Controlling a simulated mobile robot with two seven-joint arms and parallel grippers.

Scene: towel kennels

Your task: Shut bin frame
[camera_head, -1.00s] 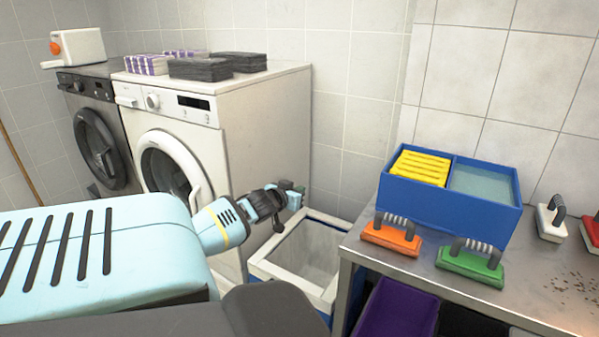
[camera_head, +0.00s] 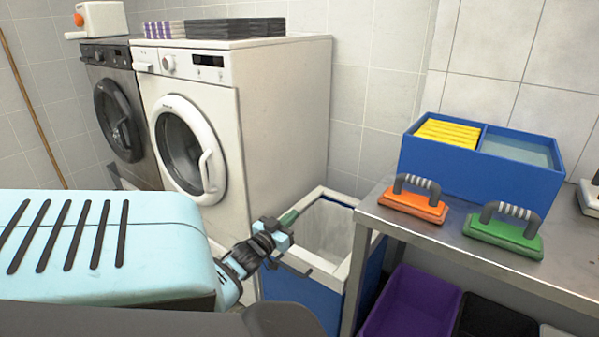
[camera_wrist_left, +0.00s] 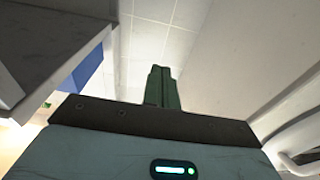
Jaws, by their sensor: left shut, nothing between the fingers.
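The bin (camera_head: 302,294) is a blue box between the white washer and the metal table in the head view. Its white frame (camera_head: 345,272) runs around the top, and the pale inside shows through the opening. I cannot tell whether the frame sits fully flush. My left gripper (camera_head: 289,217) is at the bin's left side, by the frame's left edge, and hides part of it. Its green fingers are together with nothing between them; they also show in the left wrist view (camera_wrist_left: 162,88). Whether they touch the frame is unclear. My right gripper is not in view.
The white washer (camera_head: 275,120) stands close on the left. The metal table (camera_head: 470,255) is close on the right, bearing a blue divided box (camera_head: 480,178), an orange brush (camera_head: 412,205) and a green brush (camera_head: 500,235). A purple crate (camera_head: 410,305) is below the table.

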